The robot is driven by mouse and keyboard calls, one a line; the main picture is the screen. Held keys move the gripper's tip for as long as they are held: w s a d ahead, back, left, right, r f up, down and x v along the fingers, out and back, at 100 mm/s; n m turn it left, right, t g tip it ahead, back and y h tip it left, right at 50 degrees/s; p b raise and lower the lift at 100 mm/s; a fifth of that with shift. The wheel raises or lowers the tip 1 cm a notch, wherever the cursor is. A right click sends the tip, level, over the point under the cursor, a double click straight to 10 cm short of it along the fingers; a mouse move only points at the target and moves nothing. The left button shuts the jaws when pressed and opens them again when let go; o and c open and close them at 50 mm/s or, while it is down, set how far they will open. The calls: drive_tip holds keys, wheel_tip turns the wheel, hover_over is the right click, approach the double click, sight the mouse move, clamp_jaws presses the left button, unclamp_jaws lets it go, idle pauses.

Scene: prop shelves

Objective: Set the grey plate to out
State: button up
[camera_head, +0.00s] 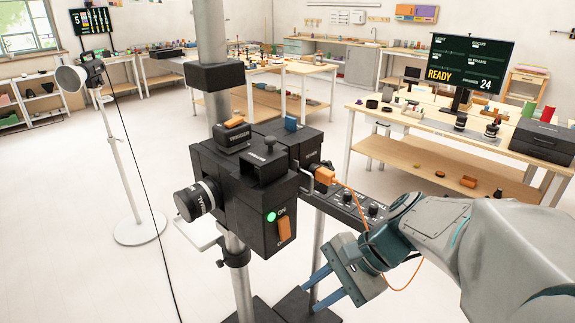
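A black box-shaped camera (245,190) stands on a grey post in the middle. A metal loop handle (309,178) shows on its right side, and a pale flat plate (203,234) juts out low on its left. I cannot tell which of these, if either, is the grey plate. My gripper (309,296) is low and right of the camera, apart from it. Its two blue fingers point left with a gap between them, and nothing shows in it.
An orange plug (324,175) with a cable sits at the camera's right, above a black knob panel (345,208). An orange switch (284,229) marked ON has a lit green lamp. A lamp stand (118,160) is at left. A right-hand table holds a screen (468,67) reading READY.

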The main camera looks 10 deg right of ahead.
drive_tip(key=w+d+r+m+t+y, duration=0.5)
drive_tip(key=w+r+m, duration=0.15)
drive_tip(key=m, duration=0.25)
drive_tip(key=m+t, duration=0.5)
drive_tip(key=t, duration=0.1)
approach(311, 179)
drive_tip(key=p+x, duration=0.1)
drive_tip(key=x, duration=0.2)
drive_tip(key=p+x, duration=0.1)
drive_tip(key=x, duration=0.3)
drive_tip(key=p+x, duration=0.1)
drive_tip(key=x, duration=0.2)
drive_tip(key=shift+w+f, duration=0.3)
drive_tip(key=shift+f, duration=0.1)
